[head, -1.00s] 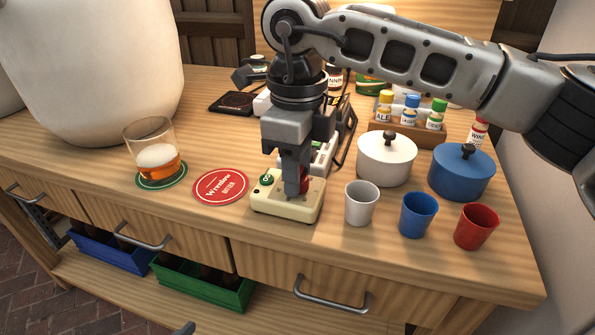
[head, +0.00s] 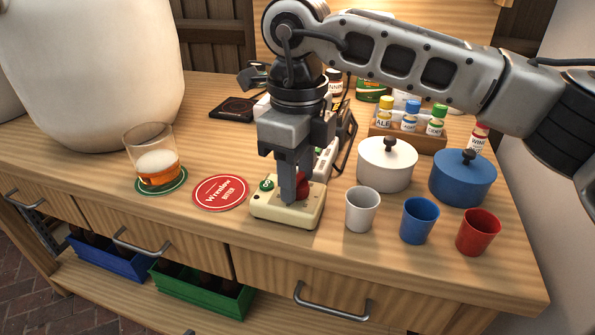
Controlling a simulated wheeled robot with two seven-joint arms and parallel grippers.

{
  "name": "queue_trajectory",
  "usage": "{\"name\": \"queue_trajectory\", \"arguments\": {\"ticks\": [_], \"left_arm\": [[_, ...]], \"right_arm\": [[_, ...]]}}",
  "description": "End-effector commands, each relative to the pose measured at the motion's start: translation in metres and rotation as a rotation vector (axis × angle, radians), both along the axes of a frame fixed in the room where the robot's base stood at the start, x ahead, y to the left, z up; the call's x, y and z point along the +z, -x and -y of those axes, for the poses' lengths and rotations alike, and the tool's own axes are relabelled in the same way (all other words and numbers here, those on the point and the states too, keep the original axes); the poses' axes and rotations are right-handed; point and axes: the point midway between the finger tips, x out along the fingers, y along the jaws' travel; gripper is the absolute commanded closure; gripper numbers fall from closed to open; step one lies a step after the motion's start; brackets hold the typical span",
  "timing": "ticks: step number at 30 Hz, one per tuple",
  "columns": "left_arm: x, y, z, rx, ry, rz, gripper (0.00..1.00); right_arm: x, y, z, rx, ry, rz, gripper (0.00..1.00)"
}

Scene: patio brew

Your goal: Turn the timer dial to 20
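A cream box (head: 270,212) stands near the counter's front edge, with a round green part (head: 267,185) at its left and a red knob (head: 303,189) on top. Any dial marks or numbers are too small or hidden to read. My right gripper (head: 289,196) points straight down over this box. Its front finger is right beside the red knob and covers part of the box top. The other finger is mostly hidden, so I cannot tell whether the knob is gripped. My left gripper does not show.
White (head: 362,209), blue (head: 418,220) and red (head: 477,229) cups stand to the right, with a white pot (head: 387,166) and blue pot (head: 462,180) behind. A red coaster (head: 221,192) and a beer glass (head: 155,160) are left. Small bottles stand in a wooden rack (head: 405,138).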

Motion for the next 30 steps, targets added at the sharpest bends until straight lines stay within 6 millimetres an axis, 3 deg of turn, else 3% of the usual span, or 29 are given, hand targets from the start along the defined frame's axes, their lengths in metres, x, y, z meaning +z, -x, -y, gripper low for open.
{"name": "queue_trajectory", "arguments": {"ticks": [8,24,30], "left_arm": [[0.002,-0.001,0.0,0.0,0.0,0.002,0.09],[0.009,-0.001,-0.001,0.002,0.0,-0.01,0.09],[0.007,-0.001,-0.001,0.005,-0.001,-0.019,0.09]], "right_arm": [[0.011,0.0,0.0,0.0,0.001,0.0,0.61],[0.131,0.0,0.0,0.0,0.0,0.001,0.61],[0.154,0.0,0.0,0.001,0.0,0.0,0.61]]}}
